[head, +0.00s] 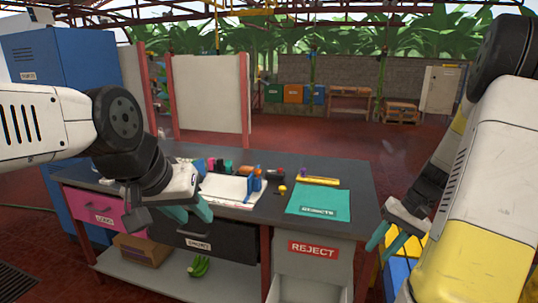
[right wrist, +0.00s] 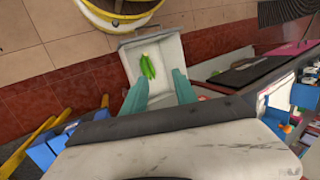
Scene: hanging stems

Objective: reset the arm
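My left arm reaches in from the left in the head view. Its gripper (head: 190,213) has teal fingers that stand apart, with nothing seen between them, in front of the table's front edge. My right gripper (head: 386,243) hangs low to the right of the table, pointing down. In the right wrist view its two teal fingers (right wrist: 159,87) are wide apart and empty. Beyond them is a grey bin (right wrist: 171,50) with green fruit (right wrist: 147,66) lying in it. The fingers appear above the bin's near part, apart from the fruit.
The dark table (head: 345,180) holds a teal mat (head: 319,202), a white tray and small items. A pink drawer (head: 105,214) and a dark drawer (head: 215,240) sit below. A REJECT bin (head: 312,250) stands at the front. Green bananas (head: 199,267) lie on the lower shelf.

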